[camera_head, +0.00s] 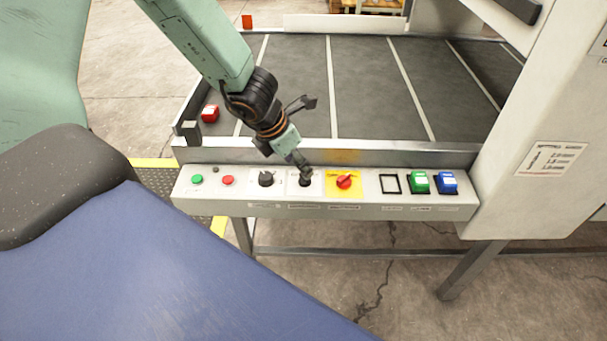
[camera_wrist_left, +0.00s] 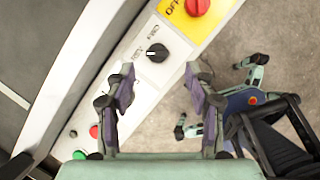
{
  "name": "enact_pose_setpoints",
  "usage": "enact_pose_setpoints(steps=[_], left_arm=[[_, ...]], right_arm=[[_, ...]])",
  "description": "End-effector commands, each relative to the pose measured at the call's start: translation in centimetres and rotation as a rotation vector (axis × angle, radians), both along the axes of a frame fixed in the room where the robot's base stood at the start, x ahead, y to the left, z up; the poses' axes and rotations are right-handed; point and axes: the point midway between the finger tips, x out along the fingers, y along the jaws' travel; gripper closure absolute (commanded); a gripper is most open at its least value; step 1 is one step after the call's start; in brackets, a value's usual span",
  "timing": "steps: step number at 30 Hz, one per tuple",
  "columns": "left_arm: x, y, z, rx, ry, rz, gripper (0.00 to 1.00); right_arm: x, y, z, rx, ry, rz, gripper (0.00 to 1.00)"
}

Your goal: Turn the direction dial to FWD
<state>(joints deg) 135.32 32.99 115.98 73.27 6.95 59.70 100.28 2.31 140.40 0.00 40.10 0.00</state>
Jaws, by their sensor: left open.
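A black dial (camera_wrist_left: 157,52) sits on a white plate beside the yellow plate. My left gripper is open and empty over the panel. In the wrist view its fingertips (camera_wrist_left: 165,70) are spread to either side, just below the dial in the picture. I cannot tell any contact.
The control panel (camera_head: 360,211) also carries a green button (camera_head: 197,179), a red button (camera_head: 228,180), another black dial (camera_head: 266,179), a red knob (camera_head: 344,182) on yellow, and green (camera_head: 420,182) and blue (camera_head: 446,182) switches. A conveyor bed (camera_head: 365,90) lies behind it.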

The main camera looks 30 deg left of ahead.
Motion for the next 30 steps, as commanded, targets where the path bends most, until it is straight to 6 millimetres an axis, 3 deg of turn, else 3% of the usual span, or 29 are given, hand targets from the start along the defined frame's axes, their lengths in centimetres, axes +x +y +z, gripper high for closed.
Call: enact_pose_setpoints(steps=[3, 12, 26, 30], left_arm=[[0.6, -0.1, -2.0, 0.004, 0.002, -0.002, 0.46], [2.0, -0.4, -4.7, 0.003, 0.000, -0.002, 0.46], [2.4, -0.5, -5.2, 0.001, 0.000, -0.001, 0.46], [2.4, -0.5, -5.2, 0.001, 0.000, -0.001, 0.58]], right_arm=[[0.0, 0.0, -1.6, 0.000, 0.000, 0.000, 0.60], [0.0, 0.0, -3.6, 0.000, 0.000, 0.001, 0.60], [0.0, 0.0, -3.9, 0.000, 0.000, 0.000, 0.60], [0.0, 0.0, -3.9, 0.000, 0.000, 0.000, 0.60]])
